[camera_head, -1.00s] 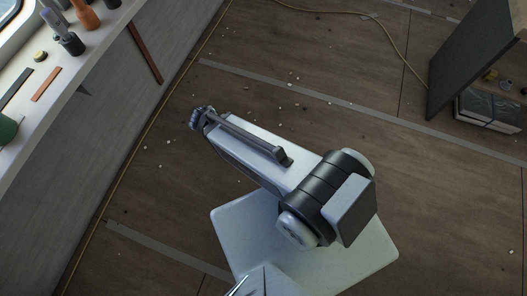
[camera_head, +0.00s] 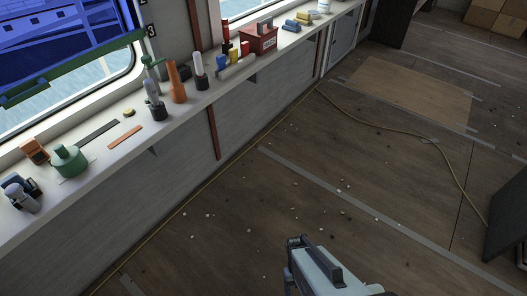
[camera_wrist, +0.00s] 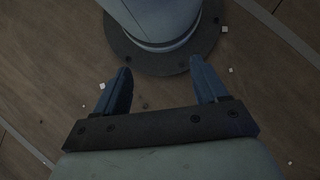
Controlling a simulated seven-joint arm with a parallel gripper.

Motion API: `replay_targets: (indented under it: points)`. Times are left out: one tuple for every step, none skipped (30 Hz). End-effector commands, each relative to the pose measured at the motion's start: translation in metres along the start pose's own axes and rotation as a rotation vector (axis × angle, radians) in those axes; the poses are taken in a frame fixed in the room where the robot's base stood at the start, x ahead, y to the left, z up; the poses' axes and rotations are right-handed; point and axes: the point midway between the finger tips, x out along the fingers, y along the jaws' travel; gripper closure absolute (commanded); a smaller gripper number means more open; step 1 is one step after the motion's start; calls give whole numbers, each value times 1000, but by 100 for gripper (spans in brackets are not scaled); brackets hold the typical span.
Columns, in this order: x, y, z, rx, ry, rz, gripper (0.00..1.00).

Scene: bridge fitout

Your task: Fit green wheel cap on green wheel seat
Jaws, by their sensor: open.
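A round green piece with a knob on top (camera_head: 68,161) sits on a pale square at the near left part of the window counter. It may be the green wheel cap or its seat; I cannot tell which. A smaller green part (camera_head: 152,62) shows at the top of a grey tool further along the counter. No other clear green wheel part can be made out. My gripper (camera_wrist: 160,88) is open and empty in the wrist view, with its two blue fingers apart above the floor beside my own base. It is far from the counter.
The white counter (camera_head: 190,108) runs under the windows. It holds an orange bottle (camera_head: 176,82), a black strip (camera_head: 97,133), an orange strip (camera_head: 124,137), a red box (camera_head: 259,39) and small coloured blocks. The wooden floor is mostly clear, with scattered bits and a cable (camera_head: 385,127).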

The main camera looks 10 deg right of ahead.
Motion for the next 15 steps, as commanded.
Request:
replay_targets:
  points:
    - [0, 0, 0, 0, 1, 0, 23]
    - [0, 0, 0, 0, 1, 1, 20]
    - [0, 0, 0, 0, 1, 1, 16]
    - [0, 0, 0, 0, 2, 1, 13]
    - [0, 0, 0, 0, 2, 2, 10]
    - [0, 0, -1, -2, 2, 3, 7]
    - [0, -1, -1, -5, 2, 5, 4]
    - [0, -2, -1, -9, 3, 8, 1]
    - [0, -4, -1, -17, 3, 14, 0]
    - [0, -6, -1, -25, 3, 19, 0]
    - [-1, -8, -1, -34, 4, 26, 0]
    - [-3, -12, -2, -50, 8, 36, 0]
    - [-6, -16, -4, -63, 15, 44, 0]
    - [-10, -20, -7, -78, 24, 54, 0]
    - [-17, -26, -12, -98, 39, 66, 0]
